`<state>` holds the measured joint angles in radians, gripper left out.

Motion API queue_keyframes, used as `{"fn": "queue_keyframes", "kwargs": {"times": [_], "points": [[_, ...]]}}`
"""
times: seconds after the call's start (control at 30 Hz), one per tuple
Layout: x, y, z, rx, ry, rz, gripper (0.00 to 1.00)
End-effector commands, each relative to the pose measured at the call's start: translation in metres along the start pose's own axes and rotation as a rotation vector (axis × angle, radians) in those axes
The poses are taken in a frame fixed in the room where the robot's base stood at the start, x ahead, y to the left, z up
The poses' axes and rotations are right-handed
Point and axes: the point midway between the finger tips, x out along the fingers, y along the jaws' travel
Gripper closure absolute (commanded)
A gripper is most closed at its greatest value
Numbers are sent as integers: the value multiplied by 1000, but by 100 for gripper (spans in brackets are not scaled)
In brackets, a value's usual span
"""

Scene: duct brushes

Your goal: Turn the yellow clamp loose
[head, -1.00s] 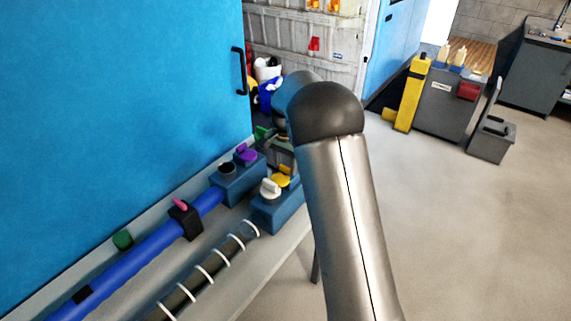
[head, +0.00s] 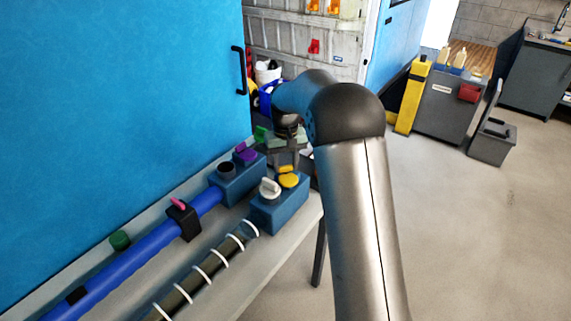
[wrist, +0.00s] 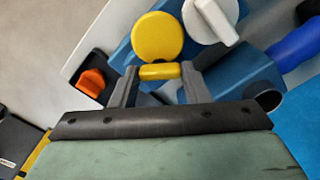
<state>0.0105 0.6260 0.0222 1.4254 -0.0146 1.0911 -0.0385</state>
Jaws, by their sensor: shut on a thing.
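The yellow clamp (head: 288,180) sits on top of the blue block (head: 280,209) at the bench's right end. In the wrist view its round yellow disc (wrist: 158,37) lies just beyond my fingers, with its short yellow handle (wrist: 160,71) between the fingertips. My gripper (wrist: 160,76) is shut on this handle. In the head view my gripper (head: 286,160) reaches the clamp from behind, partly hidden by my arm.
A white clamp (head: 270,188) stands close beside the yellow one. A second blue block (head: 236,182) carries a purple clamp (head: 246,154). A blue tube (head: 140,250) and a white-ringed hose (head: 205,275) run along the bench. An orange knob (wrist: 91,82) is left of my fingers.

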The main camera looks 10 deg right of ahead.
Motion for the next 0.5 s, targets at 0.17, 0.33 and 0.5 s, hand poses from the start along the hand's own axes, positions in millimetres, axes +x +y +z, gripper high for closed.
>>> {"fn": "queue_keyframes", "kwargs": {"times": [0.17, 0.33, 0.5], "points": [[-1, 0, -1, -167, 4, 0, 81], [-2, 0, -1, -322, 4, 0, 81], [-2, 0, -1, -453, 4, 0, 81]]}}
